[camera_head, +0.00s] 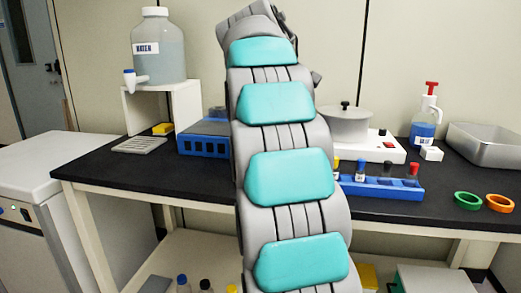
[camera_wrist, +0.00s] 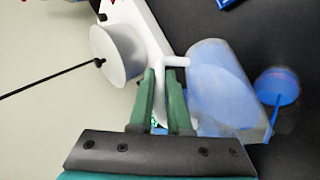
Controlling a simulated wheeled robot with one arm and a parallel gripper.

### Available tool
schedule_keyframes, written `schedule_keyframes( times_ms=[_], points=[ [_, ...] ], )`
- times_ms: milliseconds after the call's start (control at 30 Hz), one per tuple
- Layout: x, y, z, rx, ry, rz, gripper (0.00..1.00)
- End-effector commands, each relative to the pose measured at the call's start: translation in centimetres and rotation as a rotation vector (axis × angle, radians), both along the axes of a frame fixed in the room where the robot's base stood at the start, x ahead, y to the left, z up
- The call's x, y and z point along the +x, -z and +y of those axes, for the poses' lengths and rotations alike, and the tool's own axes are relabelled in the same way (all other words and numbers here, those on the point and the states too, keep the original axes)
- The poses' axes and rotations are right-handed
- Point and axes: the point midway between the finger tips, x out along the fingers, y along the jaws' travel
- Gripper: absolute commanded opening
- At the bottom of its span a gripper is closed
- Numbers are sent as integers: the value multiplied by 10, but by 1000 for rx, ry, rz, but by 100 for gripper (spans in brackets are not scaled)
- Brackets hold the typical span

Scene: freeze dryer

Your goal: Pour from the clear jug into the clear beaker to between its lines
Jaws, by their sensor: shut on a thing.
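My gripper (camera_wrist: 160,95) has its two green fingers closed at the white handle of the clear jug (camera_wrist: 222,82) in the wrist view. The jug looks tilted, with translucent blue contents reaching towards its mouth at the lower right. A thin blue strand runs from near the jug's mouth to a round blue patch (camera_wrist: 277,86), which looks like liquid in the clear beaker. The beaker's walls and lines cannot be made out. In the head view my own arm hides the gripper, jug and beaker.
A hotplate with a grey pot (camera_head: 346,124) stands behind my arm; the pot also shows in the wrist view (camera_wrist: 115,55). A blue vial rack (camera_head: 385,186), green ring (camera_head: 468,200) and orange ring (camera_head: 499,203) are to its right. A water carboy (camera_head: 158,50) stands left.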

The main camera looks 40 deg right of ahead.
Motion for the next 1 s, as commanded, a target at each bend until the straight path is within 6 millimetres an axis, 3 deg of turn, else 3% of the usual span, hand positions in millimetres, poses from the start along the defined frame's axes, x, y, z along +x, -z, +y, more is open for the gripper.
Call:
schedule_keyframes(
  times_ms=[1000],
  points=[
    [2, -5, -2, -35, 0, 14, 0]
  ],
)
